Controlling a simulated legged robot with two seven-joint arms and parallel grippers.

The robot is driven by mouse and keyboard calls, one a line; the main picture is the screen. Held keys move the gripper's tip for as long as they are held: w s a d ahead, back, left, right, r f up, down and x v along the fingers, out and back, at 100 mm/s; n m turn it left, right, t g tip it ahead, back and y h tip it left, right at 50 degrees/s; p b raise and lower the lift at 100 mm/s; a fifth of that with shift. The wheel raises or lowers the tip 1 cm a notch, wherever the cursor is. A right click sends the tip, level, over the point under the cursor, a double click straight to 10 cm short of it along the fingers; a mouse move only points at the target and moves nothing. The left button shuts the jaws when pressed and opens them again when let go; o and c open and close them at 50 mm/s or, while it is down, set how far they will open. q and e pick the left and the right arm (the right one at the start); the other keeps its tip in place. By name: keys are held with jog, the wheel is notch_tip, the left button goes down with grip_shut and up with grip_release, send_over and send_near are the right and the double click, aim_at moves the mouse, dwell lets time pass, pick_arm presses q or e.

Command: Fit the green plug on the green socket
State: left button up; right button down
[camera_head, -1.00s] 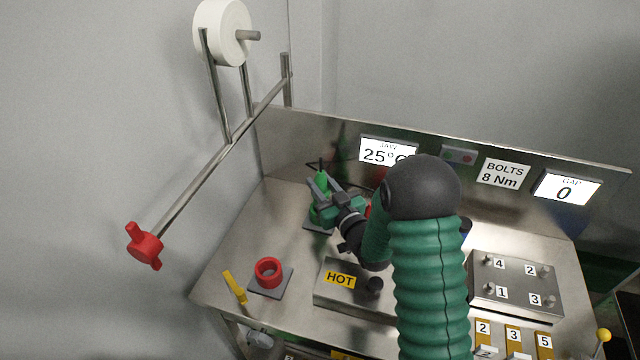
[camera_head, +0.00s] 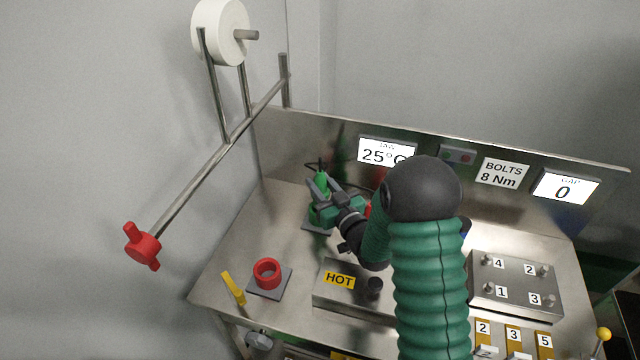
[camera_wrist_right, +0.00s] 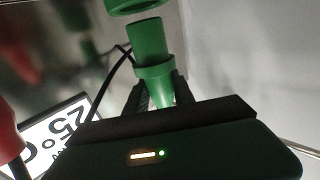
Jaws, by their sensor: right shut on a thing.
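The green plug (camera_head: 320,182) is held in my right gripper (camera_head: 326,196) at the back left of the steel table. In the right wrist view the plug (camera_wrist_right: 148,42) sits between the two fingers (camera_wrist_right: 158,95), its free end pointing towards the ring of the green socket (camera_wrist_right: 132,5) at the top edge. The plug's end looks close to the ring; I cannot tell whether they touch. In the head view the socket (camera_head: 318,216) stands on a small grey plate, partly hidden by my gripper. My left gripper is not in view.
A black cable (camera_wrist_right: 108,75) runs beside the plug. A red ring socket (camera_head: 267,273) on a plate and a yellow piece (camera_head: 233,288) are at the front left. A block marked HOT (camera_head: 339,280) lies nearer the front. The back panel (camera_head: 310,137) rises just behind.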

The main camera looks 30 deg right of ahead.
jog(key=shift+f+b, duration=1.05)
jog(key=shift+f, duration=0.1)
jog(key=shift+a+f, duration=0.1)
jog(key=shift+f, duration=0.1)
